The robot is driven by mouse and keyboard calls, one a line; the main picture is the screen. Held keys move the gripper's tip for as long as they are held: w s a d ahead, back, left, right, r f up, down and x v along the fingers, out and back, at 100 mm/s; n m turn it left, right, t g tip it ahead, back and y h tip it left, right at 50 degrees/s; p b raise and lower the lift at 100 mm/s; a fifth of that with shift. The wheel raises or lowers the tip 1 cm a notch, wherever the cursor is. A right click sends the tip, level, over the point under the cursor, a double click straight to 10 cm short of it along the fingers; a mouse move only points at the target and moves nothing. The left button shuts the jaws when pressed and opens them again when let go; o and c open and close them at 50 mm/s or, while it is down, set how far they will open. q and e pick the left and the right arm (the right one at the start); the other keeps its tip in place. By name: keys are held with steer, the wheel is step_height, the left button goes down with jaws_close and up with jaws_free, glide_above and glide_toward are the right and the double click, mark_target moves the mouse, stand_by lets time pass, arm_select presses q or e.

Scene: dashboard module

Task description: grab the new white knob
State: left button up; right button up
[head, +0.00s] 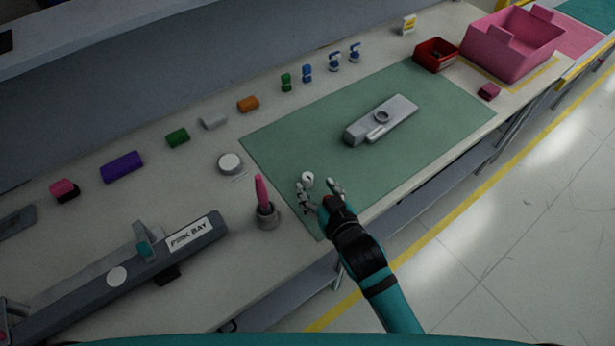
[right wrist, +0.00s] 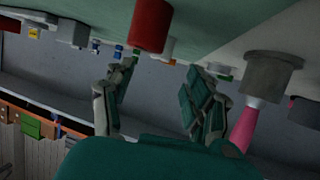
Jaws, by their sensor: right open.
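A small round white knob (head: 307,178) is on the green mat (head: 285,150) near its left front corner. My right gripper (head: 320,187) is open, with its fingers on either side of the knob, apart from it as far as I can tell. In the right wrist view, which looks upside down, the open fingers (right wrist: 160,95) show with a red cylinder (right wrist: 150,25) beyond them at the mat. I cannot tell whether that cylinder is the knob's side. The grey dashboard module (head: 390,118) lies farther right on the mat, with a dark ring on its face. My left gripper is out of view.
A grey cup (head: 267,217) holding a pink tool stands close left of my right gripper. A round white-topped disc (head: 230,163) is behind it. Several coloured blocks line the back. A red bin (head: 436,55) and pink crate (head: 512,45) stand at back right.

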mark_target(309, 178)
steer(key=p+x, duration=0.1)
steer(key=x, duration=0.4)
steer(key=shift+w+a+f, duration=0.15)
steer(key=shift+w+f, duration=0.1)
steer(key=shift+f, duration=0.05)
steer(key=c, duration=0.9)
steer(key=shift+r, duration=0.1)
